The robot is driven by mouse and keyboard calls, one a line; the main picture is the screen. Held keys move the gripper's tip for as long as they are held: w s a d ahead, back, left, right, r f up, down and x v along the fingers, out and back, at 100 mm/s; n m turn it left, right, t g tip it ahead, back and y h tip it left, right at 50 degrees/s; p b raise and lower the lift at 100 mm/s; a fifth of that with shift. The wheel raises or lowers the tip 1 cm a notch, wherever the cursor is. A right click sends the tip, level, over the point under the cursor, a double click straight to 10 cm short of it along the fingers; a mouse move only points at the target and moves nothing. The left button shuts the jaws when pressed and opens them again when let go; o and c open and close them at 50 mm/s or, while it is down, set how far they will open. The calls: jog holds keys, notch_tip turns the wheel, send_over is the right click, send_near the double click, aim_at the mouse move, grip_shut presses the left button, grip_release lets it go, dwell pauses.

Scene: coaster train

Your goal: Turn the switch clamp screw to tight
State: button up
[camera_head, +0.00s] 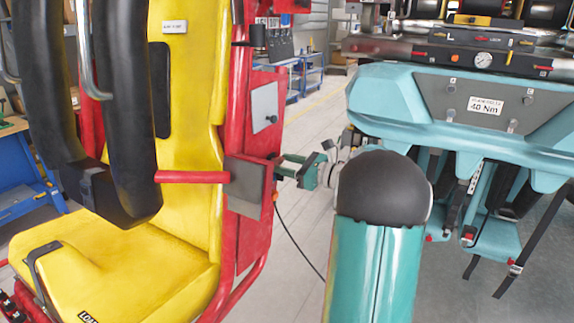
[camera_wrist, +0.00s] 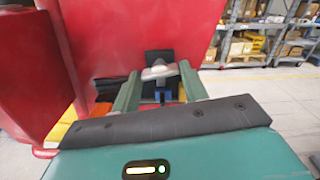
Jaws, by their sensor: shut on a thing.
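The clamp screw appears to be the pale grey winged knob (camera_wrist: 158,71) in the wrist view, in front of a dark block in a recess of the red panel. My gripper (camera_wrist: 160,78) is shut on this knob, with one green finger at each side. In the head view, my gripper (camera_head: 281,166) reaches left to the side edge of the red seat frame (camera_head: 254,205). The knob cannot be made out there. How far the screw is turned cannot be told.
A yellow seat (camera_head: 125,260) with black restraints stands at the left. A teal seat unit (camera_head: 410,100) with a gauge and a "40 Nm" label is at the right. A thin black cable (camera_head: 298,249) hangs below my gripper. Shelves (camera_wrist: 262,42) stand far behind; the floor between is clear.

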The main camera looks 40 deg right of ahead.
dwell(0.4)
jog(key=o, duration=1)
jog(key=shift+s, duration=0.1)
jog(key=v, duration=1.3)
jog(key=shift+s, duration=0.3)
